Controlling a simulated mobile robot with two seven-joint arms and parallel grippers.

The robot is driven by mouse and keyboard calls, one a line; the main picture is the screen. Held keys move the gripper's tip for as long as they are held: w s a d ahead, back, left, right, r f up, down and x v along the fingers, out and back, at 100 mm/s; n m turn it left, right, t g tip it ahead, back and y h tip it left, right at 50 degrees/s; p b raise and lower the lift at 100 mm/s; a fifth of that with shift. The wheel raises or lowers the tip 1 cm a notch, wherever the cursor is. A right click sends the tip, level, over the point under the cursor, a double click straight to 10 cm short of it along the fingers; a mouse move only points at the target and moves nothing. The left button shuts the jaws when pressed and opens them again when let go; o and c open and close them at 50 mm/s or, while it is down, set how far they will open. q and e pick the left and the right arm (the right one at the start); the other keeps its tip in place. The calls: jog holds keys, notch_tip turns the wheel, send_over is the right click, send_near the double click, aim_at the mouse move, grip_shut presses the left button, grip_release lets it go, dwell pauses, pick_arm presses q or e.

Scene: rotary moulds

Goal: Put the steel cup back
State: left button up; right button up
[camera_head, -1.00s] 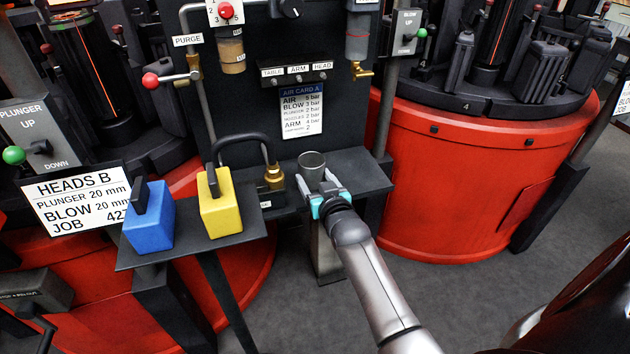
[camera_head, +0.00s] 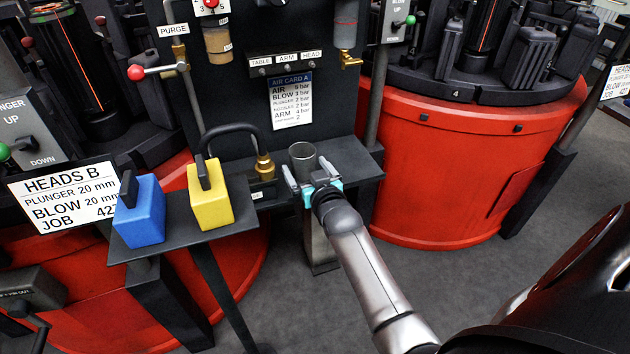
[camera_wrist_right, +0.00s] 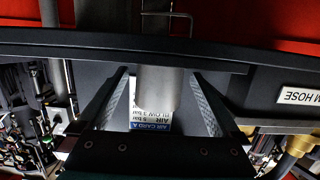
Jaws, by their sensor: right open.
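The steel cup (camera_head: 302,159) is a grey, open-topped cylinder, upright on the dark shelf (camera_head: 350,160) below the air card. My right gripper (camera_head: 309,174) is open at the near side of the cup, with one finger towards each side of it. In the right wrist view the cup (camera_wrist_right: 158,90) shows between the two spread fingers of the right gripper (camera_wrist_right: 159,76), with a visible gap on both sides. The cup's base is partly hidden by the gripper in the head view. My left gripper is not in view.
A brass hose fitting (camera_head: 264,166) with a black hose stands just left of the cup. A yellow block (camera_head: 211,202) and a blue block (camera_head: 139,218) with black handles stand on a lower-left shelf. The dark panel with the air card (camera_head: 291,100) rises behind.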

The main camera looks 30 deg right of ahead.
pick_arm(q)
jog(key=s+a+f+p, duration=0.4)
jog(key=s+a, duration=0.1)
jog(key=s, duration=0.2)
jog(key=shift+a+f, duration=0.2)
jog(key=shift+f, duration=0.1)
pick_arm(e)
jog(key=v, duration=1.1)
jog(key=shift+s, duration=0.4)
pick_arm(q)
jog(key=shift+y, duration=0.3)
pick_arm(e)
jog(key=shift+r, duration=0.15)
